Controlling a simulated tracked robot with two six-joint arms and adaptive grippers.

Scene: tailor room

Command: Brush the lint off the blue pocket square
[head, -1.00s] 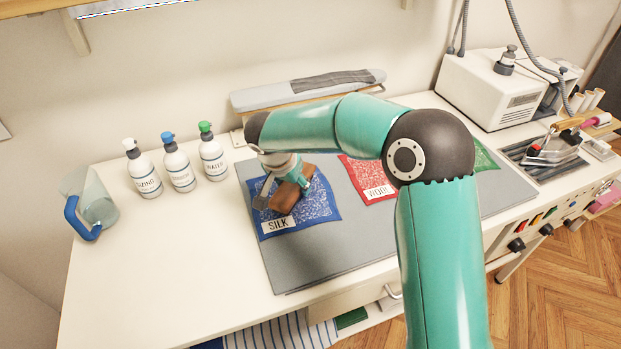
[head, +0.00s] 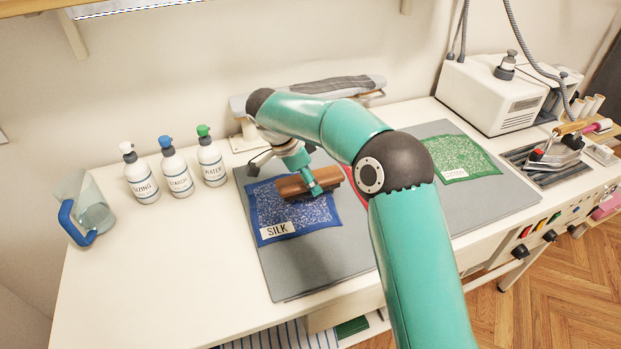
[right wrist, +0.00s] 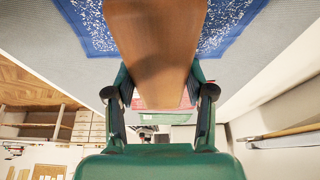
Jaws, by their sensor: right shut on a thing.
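The blue pocket square (head: 310,218) lies flat on the grey mat, with white lint specks over it and a white SILK label (head: 280,229) at its front corner. It also shows in the right wrist view (right wrist: 95,25). My right gripper (head: 314,184) is over the square's back right part. It is shut on a brown wooden brush (head: 293,187), which also shows in the right wrist view (right wrist: 158,45). The brush is low over the cloth; I cannot tell whether its bristles touch. My left gripper is out of view.
The green cloth (head: 461,160) lies right on the grey mat (head: 300,275); the red cloth (head: 354,184) is mostly behind my arm. An iron (head: 556,150) and white machine (head: 493,90) stand right.

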